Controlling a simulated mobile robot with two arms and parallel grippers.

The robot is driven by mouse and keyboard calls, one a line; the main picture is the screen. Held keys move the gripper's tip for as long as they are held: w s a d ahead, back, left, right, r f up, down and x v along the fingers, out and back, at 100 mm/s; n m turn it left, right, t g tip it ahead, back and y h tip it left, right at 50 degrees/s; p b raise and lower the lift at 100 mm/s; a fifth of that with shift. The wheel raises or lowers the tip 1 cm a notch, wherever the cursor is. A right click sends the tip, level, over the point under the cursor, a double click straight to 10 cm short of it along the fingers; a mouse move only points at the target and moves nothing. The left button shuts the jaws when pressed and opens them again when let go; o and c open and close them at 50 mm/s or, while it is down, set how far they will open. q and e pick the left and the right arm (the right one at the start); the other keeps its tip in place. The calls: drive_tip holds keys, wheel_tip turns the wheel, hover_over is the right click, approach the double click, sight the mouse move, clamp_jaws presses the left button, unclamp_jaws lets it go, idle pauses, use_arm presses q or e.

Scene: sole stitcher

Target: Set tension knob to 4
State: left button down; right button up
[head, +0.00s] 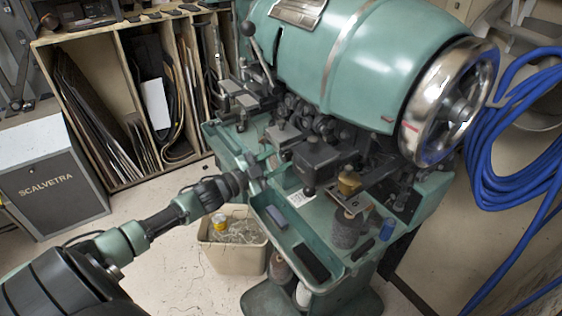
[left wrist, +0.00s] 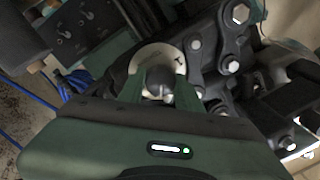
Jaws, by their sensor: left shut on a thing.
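The green sole stitcher (head: 340,60) stands on its pedestal in the head view. My left gripper (head: 257,178) reaches its front from the left, just above the tray edge. In the left wrist view my left gripper (left wrist: 160,98) has its two green fingers shut on the small dark, rounded tension knob (left wrist: 160,82). A pale round dial plate (left wrist: 153,53) shows behind the knob, with a dark mark near its right side. The numbers on the dial are too small to read. In the head view the knob is hidden by the gripper. My right gripper is not in view.
The machine's green tray (head: 278,226) lies close below my left gripper. Thread spools (head: 346,228) stand to its right. A beige bin (head: 230,254) is on the floor below. Blue hose (head: 500,150) hangs at the right. A wooden rack (head: 100,90) stands at the back left.

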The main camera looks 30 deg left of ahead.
use_arm(q)
drive_tip(key=shift+m+b, duration=0.45)
drive_tip(key=shift+m, duration=0.65)
drive_tip(key=c, duration=1)
unclamp_jaws()
drive_tip(key=b+v, duration=0.1)
drive_tip(key=v, duration=0.6)
drive_tip(key=shift+s+a+b, duration=0.15)
drive_tip(key=shift+s+b, duration=0.25)
drive_tip(key=shift+f, duration=0.1)
